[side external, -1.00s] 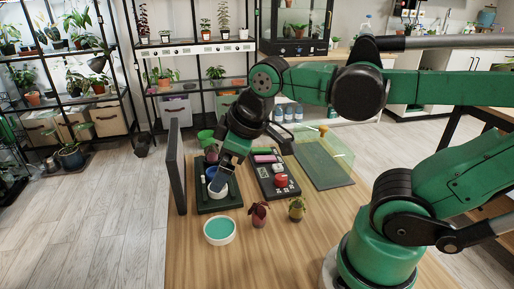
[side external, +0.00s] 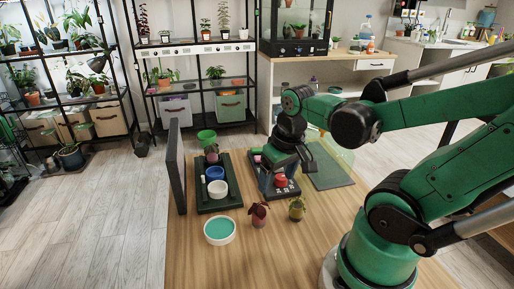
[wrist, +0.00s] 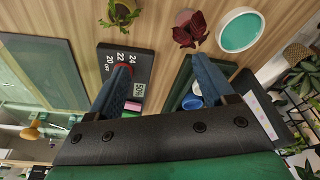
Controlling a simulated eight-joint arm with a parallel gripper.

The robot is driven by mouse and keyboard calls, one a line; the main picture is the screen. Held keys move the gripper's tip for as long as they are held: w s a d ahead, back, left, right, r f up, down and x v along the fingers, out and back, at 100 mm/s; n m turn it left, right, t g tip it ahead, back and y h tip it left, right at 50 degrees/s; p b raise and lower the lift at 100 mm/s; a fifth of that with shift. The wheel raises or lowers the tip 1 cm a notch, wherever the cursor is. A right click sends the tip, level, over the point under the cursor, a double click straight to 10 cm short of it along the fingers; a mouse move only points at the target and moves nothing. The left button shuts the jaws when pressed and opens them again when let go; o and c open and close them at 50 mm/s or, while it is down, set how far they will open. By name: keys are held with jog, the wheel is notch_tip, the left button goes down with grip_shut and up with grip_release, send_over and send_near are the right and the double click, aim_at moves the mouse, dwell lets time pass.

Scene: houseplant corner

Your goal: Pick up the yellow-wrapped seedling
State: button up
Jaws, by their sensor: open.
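The yellow-wrapped seedling (side external: 297,208) stands upright on the wooden table, in front of the dark panel, with small green leaves on top. My gripper (side external: 287,172) is above the dark panel, farther back than both seedlings. In the wrist view my gripper's (wrist: 160,76) two blue fingers are wide apart with nothing between them.
A dark panel (side external: 267,193) with a red knob-like part (side external: 281,181) lies below my gripper. Left are a dark tray (side external: 219,206) with blue and white pots, a teal-topped white dish (side external: 219,231) and an upright dark board (side external: 176,165). The table's front is clear.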

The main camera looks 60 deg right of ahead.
aim_at(298, 205)
jog(key=s, duration=0.1)
jog(key=s+d+f+m+g, duration=0.1)
jog(key=s+d+m+g, duration=0.1)
jog(key=s, duration=0.1)
jog(key=shift+d+f+y, duration=0.1)
jog(key=shift+f+y, duration=0.25)
jog(key=shift+y, duration=0.05)
jog(key=shift+f, duration=2.65)
grip_shut()
jog(key=shift+w+r, duration=0.1)
jog(key=shift+r, duration=0.1)
